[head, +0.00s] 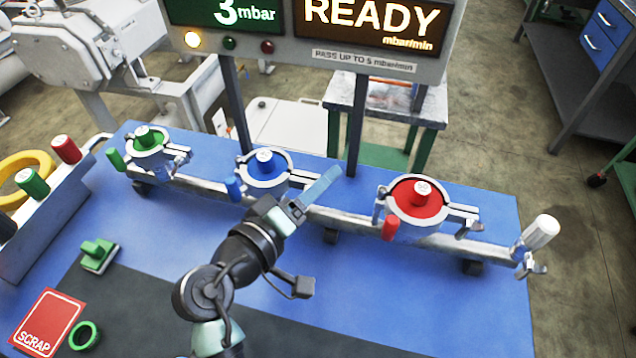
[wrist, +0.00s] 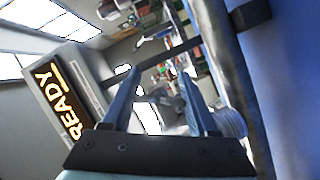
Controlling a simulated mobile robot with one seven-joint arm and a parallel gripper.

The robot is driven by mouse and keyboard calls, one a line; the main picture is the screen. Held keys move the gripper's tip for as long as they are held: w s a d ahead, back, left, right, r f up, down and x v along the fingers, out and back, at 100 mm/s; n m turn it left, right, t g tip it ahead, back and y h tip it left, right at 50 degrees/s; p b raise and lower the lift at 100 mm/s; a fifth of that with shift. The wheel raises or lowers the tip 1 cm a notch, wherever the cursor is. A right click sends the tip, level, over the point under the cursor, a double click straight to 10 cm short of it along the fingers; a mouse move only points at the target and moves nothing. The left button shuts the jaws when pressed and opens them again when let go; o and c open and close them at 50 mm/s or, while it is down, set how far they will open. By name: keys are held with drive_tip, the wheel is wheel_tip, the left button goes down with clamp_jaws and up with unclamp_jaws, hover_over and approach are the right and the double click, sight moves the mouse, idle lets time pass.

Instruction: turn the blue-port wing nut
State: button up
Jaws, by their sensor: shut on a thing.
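The blue port (head: 264,168) is a metal clamp ring around a blue cap, on the pipe between the green and red ports. The blue-port wing nut is hidden by my gripper in the head view. In the wrist view my gripper's two fingers (wrist: 160,95) stand apart, and what lies between them is blurred. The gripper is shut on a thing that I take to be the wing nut.
The green port (head: 148,138) is left and the red port (head: 417,200) right on the same pipe (head: 338,220). A post (head: 355,125) carries a display (head: 370,22) reading READY behind the pipe. A SCRAP card (head: 46,322) and green parts lie front left. The front right table is clear.

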idle(0.3)
drive_tip(key=o, duration=1.4)
drive_tip(key=shift+s, duration=0.1)
drive_tip(key=v, duration=1.3)
